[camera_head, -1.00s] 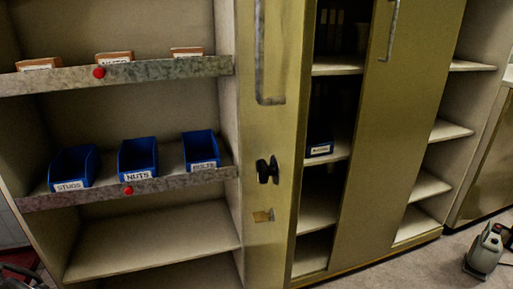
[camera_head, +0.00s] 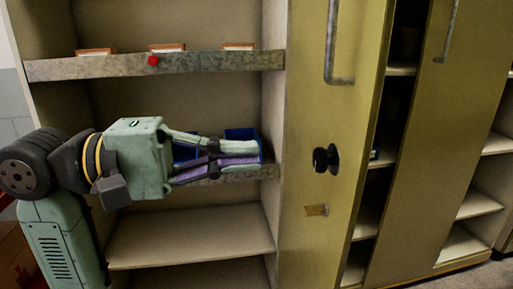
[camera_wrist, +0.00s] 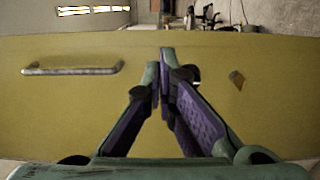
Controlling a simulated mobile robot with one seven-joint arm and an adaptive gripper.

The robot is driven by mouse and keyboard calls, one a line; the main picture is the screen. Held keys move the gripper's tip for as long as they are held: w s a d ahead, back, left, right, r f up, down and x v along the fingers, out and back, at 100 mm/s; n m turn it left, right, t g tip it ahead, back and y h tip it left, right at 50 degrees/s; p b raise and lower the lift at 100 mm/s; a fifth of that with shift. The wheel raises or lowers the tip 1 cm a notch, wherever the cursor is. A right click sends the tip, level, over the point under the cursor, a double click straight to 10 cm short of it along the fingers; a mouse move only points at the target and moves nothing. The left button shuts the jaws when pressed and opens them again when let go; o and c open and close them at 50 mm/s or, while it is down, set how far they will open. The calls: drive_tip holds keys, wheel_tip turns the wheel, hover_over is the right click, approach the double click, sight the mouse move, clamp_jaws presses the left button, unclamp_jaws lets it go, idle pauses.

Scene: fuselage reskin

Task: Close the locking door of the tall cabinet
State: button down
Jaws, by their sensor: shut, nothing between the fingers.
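The locking door (camera_head: 335,225) is a yellow-green panel right of the open shelves of the tall cabinet (camera_head: 275,110). It carries a long metal handle (camera_head: 341,80), a black knob (camera_head: 325,158) and a small tan plate (camera_head: 317,210). My gripper (camera_head: 261,153) is left of the knob, its fingers pointing right, in front of the blue bins. In the wrist view the closed, empty fingers (camera_wrist: 164,58) point towards the door (camera_wrist: 70,120). The handle (camera_wrist: 73,71) is at left, the plate (camera_wrist: 236,79) at right; the knob is mostly hidden. Contact with the door cannot be told.
Blue bins (camera_head: 243,134) sit on the middle shelf, partly hidden by my gripper. Another door panel (camera_head: 420,150) stands at right. The wrist view shows room floor beyond the door's edge.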

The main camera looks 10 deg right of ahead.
sight(358, 148)
drive_tip(key=d+p, duration=0.1)
drive_tip(key=d, duration=0.3)
drive_tip(key=d+p, duration=0.1)
drive_tip(key=d, duration=0.3)
drive_tip(key=d+p, duration=0.1)
drive_tip(key=d, duration=0.2)
drive_tip(key=shift+s+d+r, duration=0.1)
drive_tip(key=shift+s+d, duration=0.15)
drive_tip(key=shift+d, duration=0.4)
